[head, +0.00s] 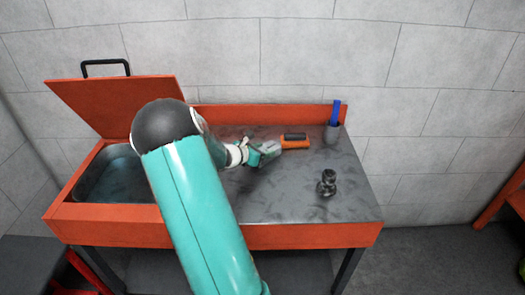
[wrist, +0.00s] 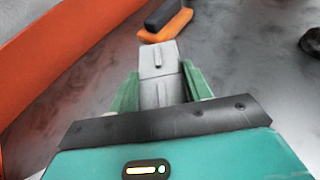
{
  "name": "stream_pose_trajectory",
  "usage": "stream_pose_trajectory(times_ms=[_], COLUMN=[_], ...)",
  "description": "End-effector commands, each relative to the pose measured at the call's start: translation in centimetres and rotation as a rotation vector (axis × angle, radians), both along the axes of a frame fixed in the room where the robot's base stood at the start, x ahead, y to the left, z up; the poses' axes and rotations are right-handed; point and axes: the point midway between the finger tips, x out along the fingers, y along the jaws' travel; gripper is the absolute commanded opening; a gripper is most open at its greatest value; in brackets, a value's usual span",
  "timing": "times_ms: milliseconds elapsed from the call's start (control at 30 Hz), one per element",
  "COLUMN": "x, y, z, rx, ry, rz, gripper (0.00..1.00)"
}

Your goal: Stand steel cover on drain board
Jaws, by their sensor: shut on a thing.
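My gripper (head: 265,150) is over the drain board (head: 280,201), the mottled grey top to the right of the basin. In the wrist view its green fingers (wrist: 160,93) are shut on a pale grey, blocky piece with a small dark slot or ridge, which I take to be the steel cover (wrist: 158,58). The steel cover is hard to make out in the head view. The fingers hide part of its sides. I cannot tell whether its lower edge touches the board.
An orange and black brush-like tool (head: 295,143) lies just beyond my gripper. A dark metal fitting (head: 327,183) stands at right. A grey cup (head: 332,134) holds a blue item (head: 336,111) at the back right. At left, an orange lid (head: 115,101) is raised over the basin (head: 118,178). The board's front is clear.

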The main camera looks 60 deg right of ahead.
Motion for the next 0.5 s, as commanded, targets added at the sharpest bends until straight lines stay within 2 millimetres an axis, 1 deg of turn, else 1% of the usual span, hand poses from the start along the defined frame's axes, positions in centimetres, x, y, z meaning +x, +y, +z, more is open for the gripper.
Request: stream_pose_trajectory(times_ms=[200,233,300,333,500], x=[0.0,0.0,0.0,0.0,0.0], y=[-0.01,0.02,0.02,0.03,0.03], z=[-0.31,-0.33,-0.31,-0.3,-0.29], rx=[-0.001,0.0,0.0,0.0,0.0], ry=[0.001,0.001,0.001,0.001,0.001], rz=[0.0,0.0,0.0,0.0,0.0], gripper=[0.14,0.55,0.69,0.71,0.71])
